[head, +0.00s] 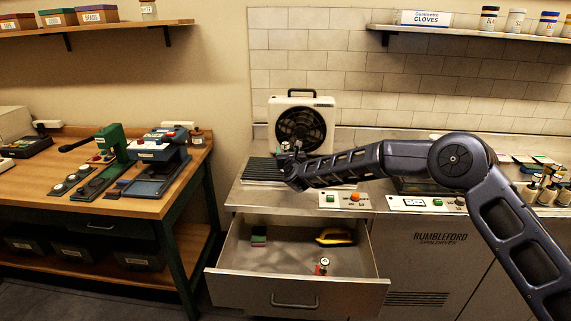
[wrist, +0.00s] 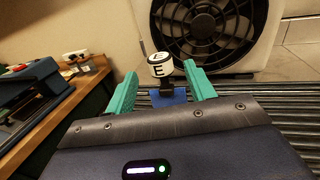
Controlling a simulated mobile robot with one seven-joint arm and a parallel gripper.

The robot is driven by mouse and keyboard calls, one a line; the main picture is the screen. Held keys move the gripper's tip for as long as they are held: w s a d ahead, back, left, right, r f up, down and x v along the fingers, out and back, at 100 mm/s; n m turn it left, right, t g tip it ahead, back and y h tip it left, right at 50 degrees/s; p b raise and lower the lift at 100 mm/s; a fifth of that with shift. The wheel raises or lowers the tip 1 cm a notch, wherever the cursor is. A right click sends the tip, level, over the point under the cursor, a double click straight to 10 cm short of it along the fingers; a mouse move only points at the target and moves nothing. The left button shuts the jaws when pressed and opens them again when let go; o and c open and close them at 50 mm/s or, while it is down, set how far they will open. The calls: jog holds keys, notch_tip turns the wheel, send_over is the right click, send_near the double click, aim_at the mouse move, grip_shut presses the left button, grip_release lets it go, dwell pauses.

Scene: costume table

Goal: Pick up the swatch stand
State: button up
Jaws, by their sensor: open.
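In the wrist view, a small stand (wrist: 160,66) has a white-and-black top marked E, a dark post and a blue base (wrist: 180,96); I take it to be the swatch stand. It stands upright between the teal fingers of my gripper (wrist: 161,69), with gaps at both sides. The gripper is open and holds nothing. In the head view my gripper (head: 291,160) is over the slatted rack at the counter's left end and hides most of the stand.
A boxy fan (head: 301,103) stands close behind the rack (head: 262,171). Below, an open drawer (head: 288,290) holds several small items. Switch boxes (head: 343,199) line the counter front. A wooden bench (head: 145,207) with tools is at left.

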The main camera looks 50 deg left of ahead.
aim_at(286, 148)
jog(key=shift+x, duration=2.45)
jog(key=shift+f, duration=0.2)
jog(key=shift+c, duration=0.4)
grip_shut()
